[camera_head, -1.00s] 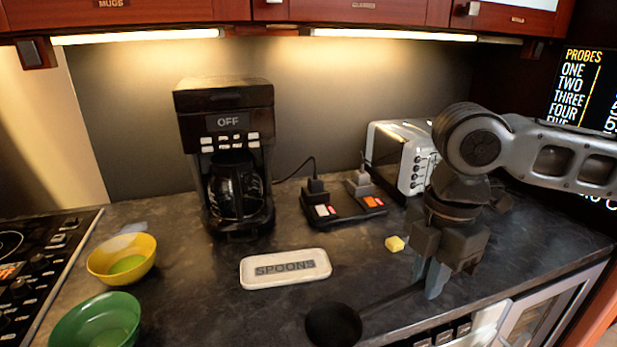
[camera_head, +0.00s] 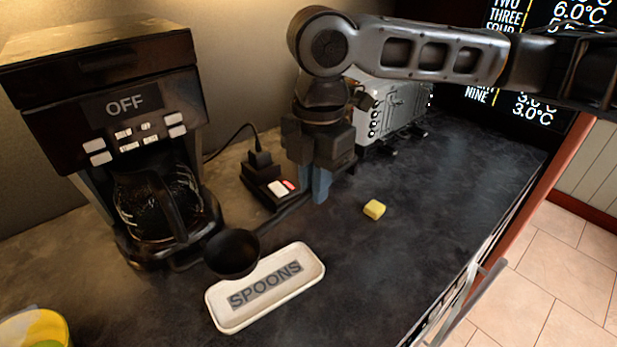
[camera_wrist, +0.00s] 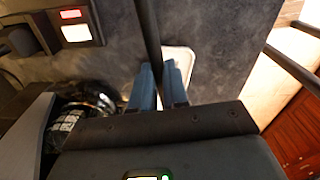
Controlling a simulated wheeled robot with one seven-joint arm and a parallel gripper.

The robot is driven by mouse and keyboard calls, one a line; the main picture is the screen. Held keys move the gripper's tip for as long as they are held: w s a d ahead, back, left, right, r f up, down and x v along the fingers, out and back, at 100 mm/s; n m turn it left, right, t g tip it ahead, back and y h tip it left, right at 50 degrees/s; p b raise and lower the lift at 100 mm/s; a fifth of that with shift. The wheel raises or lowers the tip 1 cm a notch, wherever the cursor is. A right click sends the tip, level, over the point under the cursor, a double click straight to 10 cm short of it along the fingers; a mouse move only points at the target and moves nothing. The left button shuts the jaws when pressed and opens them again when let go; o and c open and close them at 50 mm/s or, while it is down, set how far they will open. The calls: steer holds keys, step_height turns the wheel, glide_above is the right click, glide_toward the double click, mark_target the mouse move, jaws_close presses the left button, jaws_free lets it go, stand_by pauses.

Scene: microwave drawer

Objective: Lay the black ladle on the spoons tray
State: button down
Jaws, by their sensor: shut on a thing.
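The black ladle has a round bowl (camera_head: 232,253) and a thin handle that runs up to the right into my gripper (camera_head: 321,192). My gripper points down with its blue fingers shut on the handle. In the wrist view the handle (camera_wrist: 148,30) passes between the fingertips (camera_wrist: 158,72). The white spoons tray (camera_head: 312,262) lies on the counter, marked SPOONS. The bowl overlaps the tray's back left edge in the head view; its exact height above it is unclear. In the wrist view a part of the tray (camera_wrist: 181,56) shows behind the fingers.
A black coffee maker (camera_head: 125,130) stands close left of the bowl. A power strip (camera_head: 268,185) lies behind the handle, and a toaster (camera_head: 395,105) stands behind my gripper. A yellow block (camera_head: 374,209) lies to the right. The counter right of the tray is clear.

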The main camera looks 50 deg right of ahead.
steer(key=shift+f+b, duration=2.6)
steer(key=shift+f, duration=1.25)
steer(key=c, duration=1)
jaws_free()
steer(key=shift+o, duration=0.3)
steer(key=o, duration=0.5)
steer(key=shift+d+r, duration=0.2)
steer(key=shift+r, duration=3.7)
